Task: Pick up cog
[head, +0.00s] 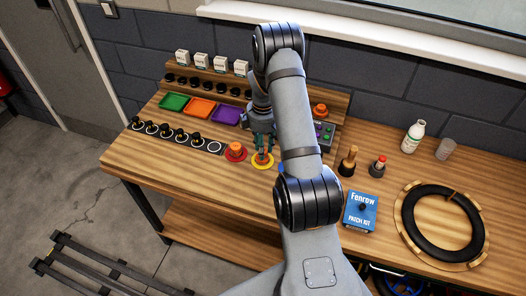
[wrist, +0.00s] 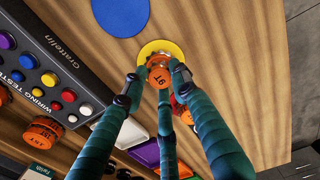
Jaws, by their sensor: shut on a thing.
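My gripper (head: 262,147) is over the yellow disc (head: 262,160) near the middle of the bench in the head view. In the wrist view its teal fingers (wrist: 160,76) are shut on an orange cog (wrist: 160,78) with dark marking on its face. The yellow disc (wrist: 176,48) lies right under or behind this cog; whether they touch I cannot tell. Another orange cog (head: 235,148) sits on the red disc (head: 236,157) just left of my gripper. A further orange cog (head: 320,108) stands on the wooden ledge at the back.
The wiring tester (head: 326,133) stands close behind my gripper. Green (head: 174,102), orange (head: 200,107) and purple (head: 228,115) trays lie left. A blue disc (wrist: 121,12) lies beside the yellow one. A patch kit box (head: 360,212) and a tyre (head: 403,222) are right.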

